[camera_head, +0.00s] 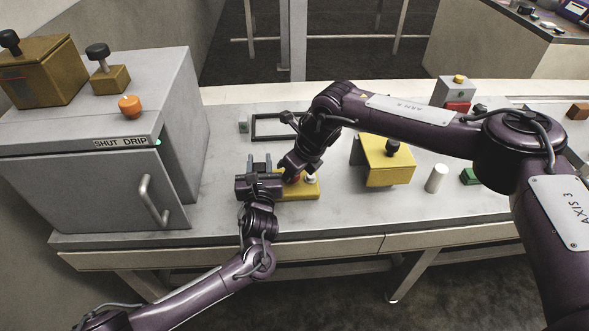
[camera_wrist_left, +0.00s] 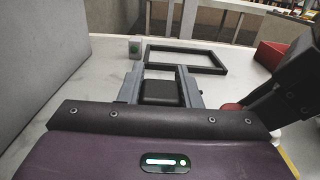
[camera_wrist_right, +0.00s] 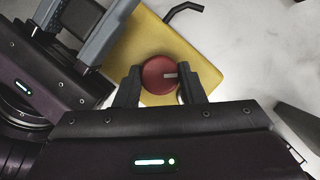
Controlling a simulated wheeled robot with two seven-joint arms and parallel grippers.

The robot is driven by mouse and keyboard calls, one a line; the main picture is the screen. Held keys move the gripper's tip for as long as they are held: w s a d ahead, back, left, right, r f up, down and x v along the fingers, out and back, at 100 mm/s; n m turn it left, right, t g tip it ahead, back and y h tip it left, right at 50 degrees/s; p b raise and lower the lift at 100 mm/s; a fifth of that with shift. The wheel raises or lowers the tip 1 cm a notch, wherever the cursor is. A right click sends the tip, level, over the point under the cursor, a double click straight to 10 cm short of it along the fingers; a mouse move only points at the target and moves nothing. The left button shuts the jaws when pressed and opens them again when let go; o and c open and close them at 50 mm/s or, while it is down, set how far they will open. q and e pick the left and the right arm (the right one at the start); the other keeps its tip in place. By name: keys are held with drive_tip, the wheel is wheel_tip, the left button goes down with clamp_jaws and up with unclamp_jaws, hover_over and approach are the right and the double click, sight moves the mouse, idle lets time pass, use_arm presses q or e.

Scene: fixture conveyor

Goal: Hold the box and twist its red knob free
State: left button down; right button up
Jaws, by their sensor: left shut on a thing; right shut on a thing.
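The yellow box (camera_head: 302,192) lies on the bench's front part, left of centre. Its round red knob (camera_wrist_right: 159,75), with a pale mark, shows best in the right wrist view. My right gripper (camera_wrist_right: 160,88) comes down from above with one finger on each side of the knob and is shut on it. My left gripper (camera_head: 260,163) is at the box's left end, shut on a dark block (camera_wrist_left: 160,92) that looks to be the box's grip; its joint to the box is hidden. A red edge of the knob shows in the left wrist view (camera_wrist_left: 232,106).
A grey cabinet (camera_head: 185,110) labelled SHUT DRIP stands close on the left. A black frame (camera_head: 254,135) lies behind the grippers. A larger yellow box (camera_head: 388,168) with a black knob and a white cylinder (camera_head: 437,178) stand to the right, under my right arm.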

drive_tip(key=shift+m+t+h, duration=0.3)
drive_tip(key=shift+m+h, duration=0.3)
drive_tip(key=shift+m, duration=1.1)
drive_tip(key=o, duration=1)
drive_tip(key=shift+s, duration=0.1)
drive_tip(key=shift+a, duration=0.15)
drive_tip(key=shift+s+r, duration=0.1)
drive_tip(key=shift+r, duration=0.1)
drive_tip(key=v, duration=0.7)
drive_tip(key=shift+d+r, duration=0.2)
drive_tip(key=shift+r, duration=0.05)
